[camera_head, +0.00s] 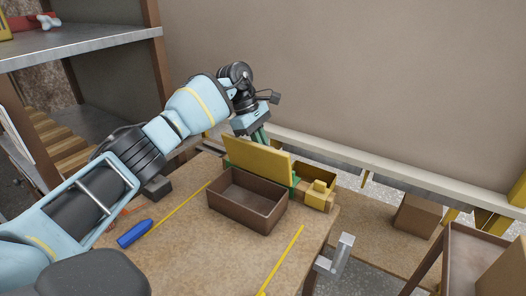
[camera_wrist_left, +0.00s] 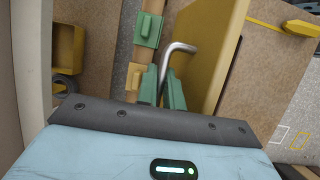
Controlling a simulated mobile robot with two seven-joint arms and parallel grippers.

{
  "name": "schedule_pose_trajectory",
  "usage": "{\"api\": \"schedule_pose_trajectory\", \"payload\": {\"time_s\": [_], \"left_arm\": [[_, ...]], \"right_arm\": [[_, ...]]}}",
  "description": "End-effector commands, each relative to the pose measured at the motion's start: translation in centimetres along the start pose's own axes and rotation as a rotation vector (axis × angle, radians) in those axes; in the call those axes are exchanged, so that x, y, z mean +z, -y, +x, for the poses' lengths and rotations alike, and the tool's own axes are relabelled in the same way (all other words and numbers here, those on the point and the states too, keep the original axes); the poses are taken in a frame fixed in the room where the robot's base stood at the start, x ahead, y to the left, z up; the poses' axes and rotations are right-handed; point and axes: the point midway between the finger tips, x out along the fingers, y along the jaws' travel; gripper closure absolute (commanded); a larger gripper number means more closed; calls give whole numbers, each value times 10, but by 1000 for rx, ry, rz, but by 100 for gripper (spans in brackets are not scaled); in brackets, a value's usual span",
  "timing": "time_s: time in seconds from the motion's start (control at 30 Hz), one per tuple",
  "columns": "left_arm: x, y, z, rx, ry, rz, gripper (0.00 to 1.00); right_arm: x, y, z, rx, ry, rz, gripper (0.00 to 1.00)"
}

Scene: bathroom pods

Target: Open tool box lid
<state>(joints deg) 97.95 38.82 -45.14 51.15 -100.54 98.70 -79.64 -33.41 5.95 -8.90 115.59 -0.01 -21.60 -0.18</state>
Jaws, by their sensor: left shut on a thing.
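The brown tool box (camera_head: 238,207) stands on the workbench with its empty inside showing. Its yellow lid (camera_head: 258,160) stands raised and roughly upright along the box's far edge. The lid (camera_wrist_left: 214,45) also shows in the left wrist view, with a bent silver handle (camera_wrist_left: 178,47). My left gripper (camera_head: 262,135) is behind the lid, its fingers partly hidden by it. In the left wrist view the green fingers (camera_wrist_left: 162,88) are shut on the handle. My right gripper is not in view.
A blue-handled tool (camera_head: 134,233) and yellow strips (camera_head: 283,258) lie on the workbench (camera_head: 205,250). A grey metal bracket (camera_head: 337,254) is at its right edge. A metal shelf (camera_head: 85,43) stands at left.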

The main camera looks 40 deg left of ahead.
Motion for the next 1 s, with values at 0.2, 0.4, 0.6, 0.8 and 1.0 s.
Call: {"api": "schedule_pose_trajectory", "payload": {"time_s": [0.2, 0.4, 0.6, 0.8, 1.0], "left_arm": [[-1, -5, 6, -63, 2, -26, 100], [-1, -8, 7, -102, 2, -42, 100], [-2, -9, 7, -127, 1, -52, 100], [-1, -10, 7, -137, 1, -55, 100], [-2, -10, 7, -140, 0, -55, 100]], "right_arm": [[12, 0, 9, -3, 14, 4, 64], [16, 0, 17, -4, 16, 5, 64], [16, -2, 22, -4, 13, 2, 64], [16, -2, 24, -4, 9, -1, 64], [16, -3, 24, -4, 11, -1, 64]]}}
